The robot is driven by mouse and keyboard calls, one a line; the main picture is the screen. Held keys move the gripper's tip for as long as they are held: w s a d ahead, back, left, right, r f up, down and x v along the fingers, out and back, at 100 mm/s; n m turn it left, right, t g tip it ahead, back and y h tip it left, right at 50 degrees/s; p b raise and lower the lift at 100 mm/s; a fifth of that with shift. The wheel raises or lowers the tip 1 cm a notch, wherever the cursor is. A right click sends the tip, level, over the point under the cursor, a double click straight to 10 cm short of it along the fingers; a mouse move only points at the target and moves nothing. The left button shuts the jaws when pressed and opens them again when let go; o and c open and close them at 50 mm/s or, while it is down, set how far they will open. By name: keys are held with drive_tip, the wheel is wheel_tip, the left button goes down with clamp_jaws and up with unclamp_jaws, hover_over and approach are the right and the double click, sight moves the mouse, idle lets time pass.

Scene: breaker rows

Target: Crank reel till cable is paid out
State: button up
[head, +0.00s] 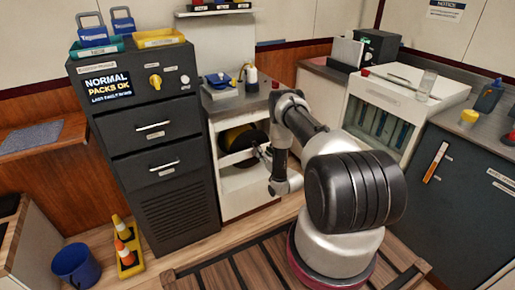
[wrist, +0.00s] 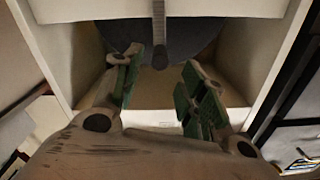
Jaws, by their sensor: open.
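The reel (head: 236,138) is a dark drum with a yellow part, inside the open bay of a white cabinet (head: 205,110). In the wrist view the reel (wrist: 108,38) is a dark round disc at the top. A narrow grey crank bar (wrist: 158,25) hangs down in front of it and ends in a dark rounded tip. My gripper (wrist: 162,62) is open, with its green-padded fingers on either side of the crank's lower end; I cannot tell whether they touch it. In the head view my gripper (head: 263,152) is at the bay's front right. I cannot make out the cable.
A dark drawer cabinet (head: 160,140) stands directly left of the bay. The bay's side walls and a shelf edge (head: 240,156) are close around my gripper.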

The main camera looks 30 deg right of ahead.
drive_tip(key=w, duration=0.6)
clamp_jaws()
